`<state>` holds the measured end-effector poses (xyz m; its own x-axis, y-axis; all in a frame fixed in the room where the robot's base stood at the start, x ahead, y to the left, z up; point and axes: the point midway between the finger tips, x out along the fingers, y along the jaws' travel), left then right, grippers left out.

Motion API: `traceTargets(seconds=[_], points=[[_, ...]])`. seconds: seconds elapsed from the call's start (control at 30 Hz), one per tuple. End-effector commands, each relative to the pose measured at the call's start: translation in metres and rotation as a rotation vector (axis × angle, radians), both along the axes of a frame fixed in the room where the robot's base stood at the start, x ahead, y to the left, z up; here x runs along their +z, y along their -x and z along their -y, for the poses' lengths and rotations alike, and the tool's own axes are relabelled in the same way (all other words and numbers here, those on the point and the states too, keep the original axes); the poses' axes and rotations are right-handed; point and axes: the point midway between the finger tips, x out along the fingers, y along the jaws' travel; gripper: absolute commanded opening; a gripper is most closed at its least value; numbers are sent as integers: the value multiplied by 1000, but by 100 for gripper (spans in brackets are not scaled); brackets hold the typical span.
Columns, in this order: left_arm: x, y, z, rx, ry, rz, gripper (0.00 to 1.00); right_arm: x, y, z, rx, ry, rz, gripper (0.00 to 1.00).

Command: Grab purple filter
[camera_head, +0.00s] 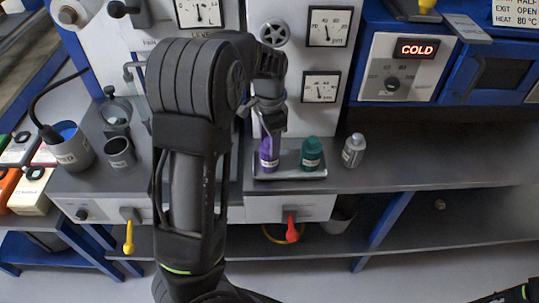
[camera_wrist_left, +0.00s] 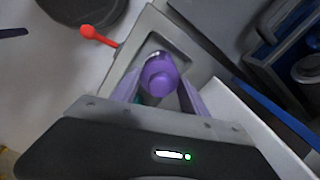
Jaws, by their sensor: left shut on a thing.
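The purple filter (camera_head: 268,155) is a small purple cylinder standing at the left end of a grey tray (camera_head: 290,174) on the bench. In the left wrist view it shows end-on (camera_wrist_left: 159,76), between the two fingers. My left gripper (camera_head: 268,135) comes down over it from above and is shut on it. In the left wrist view the fingers of my left gripper (camera_wrist_left: 160,92) lie on both sides of the purple cylinder. I cannot tell whether it touches the tray. My right gripper cannot be made out; only a dark piece of arm shows at the lower right corner.
A green bottle (camera_head: 311,154) stands on the tray right of the purple filter. A grey bottle (camera_head: 353,150) stands on the bench farther right. A red lever (camera_head: 292,229) juts from the panel below. The bench to the right is clear.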

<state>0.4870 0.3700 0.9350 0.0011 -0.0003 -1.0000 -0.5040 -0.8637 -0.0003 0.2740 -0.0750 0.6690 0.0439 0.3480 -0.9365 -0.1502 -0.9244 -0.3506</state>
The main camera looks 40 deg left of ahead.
Motion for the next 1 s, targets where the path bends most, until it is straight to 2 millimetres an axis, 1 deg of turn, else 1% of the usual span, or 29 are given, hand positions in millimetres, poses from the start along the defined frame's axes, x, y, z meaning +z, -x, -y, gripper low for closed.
traceTargets(seconds=[0.03, 0.27, 0.67, 0.77, 0.87, 1.0], points=[[0, 0, 0, 0, 0, 0, 19, 0, 0, 0, 0, 0, 0, 0], [0, 0, 0, 0, 0, 0, 0, 0, 0, 0, 0, 0, 0, 0], [1, 0, 0, 0, 0, 1, 0, 0, 0, 0, 0, 0, 0, 0], [7, -1, 0, -1, 1, 3, 0, -1, 0, 0, 0, 0, 0, 0], [19, -1, 0, -1, 1, 4, 0, -3, 0, 0, 0, -1, 1, 0], [45, -1, 0, -2, 1, 5, 0, -6, -1, 0, 1, -2, 2, 0]])
